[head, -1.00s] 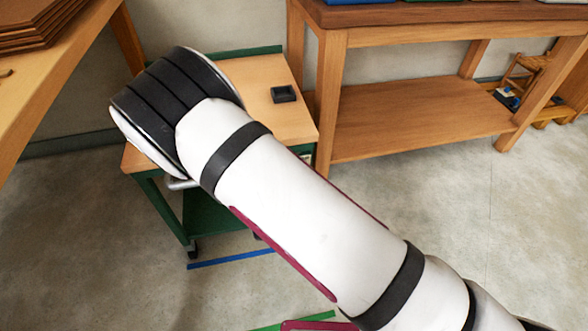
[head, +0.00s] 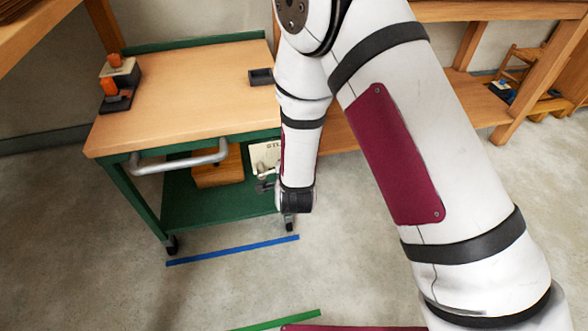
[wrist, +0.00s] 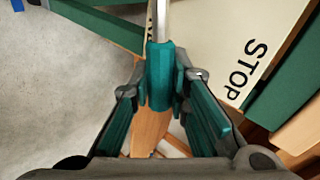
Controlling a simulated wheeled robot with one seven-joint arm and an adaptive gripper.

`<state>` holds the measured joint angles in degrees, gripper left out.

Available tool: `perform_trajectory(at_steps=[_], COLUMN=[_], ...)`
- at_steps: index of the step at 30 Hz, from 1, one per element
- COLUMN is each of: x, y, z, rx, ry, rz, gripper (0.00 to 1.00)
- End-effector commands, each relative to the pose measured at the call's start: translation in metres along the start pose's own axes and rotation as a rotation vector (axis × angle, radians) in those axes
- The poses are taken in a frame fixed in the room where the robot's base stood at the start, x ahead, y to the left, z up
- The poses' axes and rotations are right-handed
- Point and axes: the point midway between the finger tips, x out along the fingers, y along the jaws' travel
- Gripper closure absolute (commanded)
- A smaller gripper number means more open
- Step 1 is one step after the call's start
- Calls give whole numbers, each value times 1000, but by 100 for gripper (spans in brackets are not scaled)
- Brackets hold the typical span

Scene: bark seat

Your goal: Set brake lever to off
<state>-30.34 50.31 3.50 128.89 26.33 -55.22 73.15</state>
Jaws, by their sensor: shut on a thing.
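The brake lever (wrist: 160,75) has a teal grip on a thin metal rod. It shows in the wrist view in front of a cream plate (wrist: 235,35) marked STOP. Another marking on the plate is mostly hidden behind the rod. My gripper (wrist: 163,92) is shut on the lever's teal grip, with one finger on each side. In the head view the plate (head: 263,153) sits at the right front of the green cart (head: 150,200), below its top. My gripper (head: 266,184) is small there, just in front of the plate, and my arm hides the plate's right part.
The cart's wooden top (head: 190,90) carries an orange-and-black device (head: 117,85) and a small dark tray (head: 260,77). A metal handle (head: 180,157) runs along its front. Blue tape (head: 233,249) and green tape (head: 280,320) mark the floor. A wooden bench (head: 455,110) stands behind at right.

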Motion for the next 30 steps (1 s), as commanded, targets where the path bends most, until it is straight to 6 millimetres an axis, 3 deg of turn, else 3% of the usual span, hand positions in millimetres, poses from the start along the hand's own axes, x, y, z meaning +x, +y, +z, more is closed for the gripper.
perform_trajectory(at_steps=[17,18,19,30], x=[2,2,2,-3], y=[2,2,2,1], z=[7,6,6,6], rx=[27,27,27,26], ry=[-22,-22,-22,-20], rz=[4,4,4,1], gripper=[100,77,74,74])
